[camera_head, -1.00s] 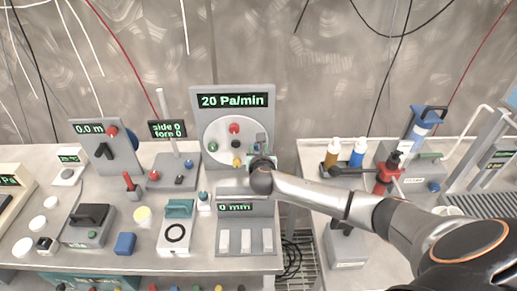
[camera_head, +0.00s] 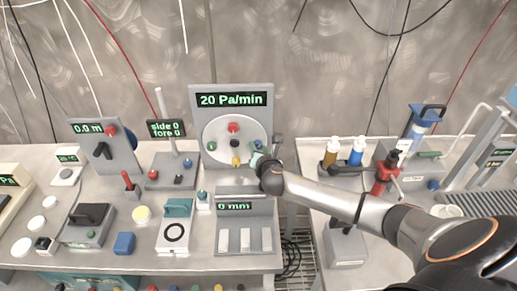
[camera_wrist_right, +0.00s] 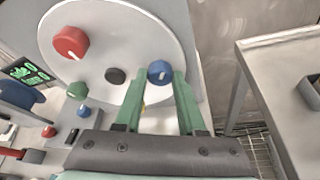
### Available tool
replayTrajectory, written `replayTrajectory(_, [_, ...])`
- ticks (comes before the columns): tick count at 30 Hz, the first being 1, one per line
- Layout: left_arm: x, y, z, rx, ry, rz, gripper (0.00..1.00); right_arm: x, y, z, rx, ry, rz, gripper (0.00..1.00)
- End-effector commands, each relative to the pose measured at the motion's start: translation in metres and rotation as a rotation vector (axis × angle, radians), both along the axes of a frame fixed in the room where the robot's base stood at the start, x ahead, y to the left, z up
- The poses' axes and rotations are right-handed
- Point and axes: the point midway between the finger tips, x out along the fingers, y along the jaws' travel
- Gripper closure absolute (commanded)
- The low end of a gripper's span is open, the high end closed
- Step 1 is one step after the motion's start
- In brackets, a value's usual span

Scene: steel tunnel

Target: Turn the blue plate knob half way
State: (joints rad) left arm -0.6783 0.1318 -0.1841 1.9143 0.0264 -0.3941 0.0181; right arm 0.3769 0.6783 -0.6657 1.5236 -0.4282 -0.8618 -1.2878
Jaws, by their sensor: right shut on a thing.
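The blue plate knob (camera_wrist_right: 159,72) sits on the round pale plate (camera_wrist_right: 135,30), with a white mark on its face. My right gripper (camera_wrist_right: 157,78) has its green fingers on either side of the knob and is shut on it. In the head view my right gripper (camera_head: 257,157) is at the right edge of the plate (camera_head: 218,126) and hides the blue knob there. The plate also carries a red knob (camera_head: 234,128), a black centre (camera_head: 235,144), a yellow knob (camera_head: 236,161) and a green knob (camera_head: 212,146). My left gripper is not in view.
The display (camera_head: 231,100) above the plate reads 20 Pa/min. A grey unit with a 0 mm display (camera_head: 235,206) stands below my right gripper. A gap separates this table from the right table (camera_head: 318,200), which holds bottles and a red device (camera_head: 386,178).

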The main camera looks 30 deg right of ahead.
Motion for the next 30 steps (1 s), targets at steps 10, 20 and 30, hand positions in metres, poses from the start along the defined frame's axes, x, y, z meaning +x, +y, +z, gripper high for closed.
replayTrajectory(10, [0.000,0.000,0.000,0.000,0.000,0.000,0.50,0.000,0.000,0.001,-0.001,0.000,0.000,0.36])
replayTrajectory(20, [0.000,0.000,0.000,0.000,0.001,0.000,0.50,-0.001,0.000,0.000,-0.002,0.000,0.000,0.31])
replayTrajectory(30, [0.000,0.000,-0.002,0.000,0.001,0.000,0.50,-0.032,0.013,0.012,-0.003,0.002,0.003,0.31])
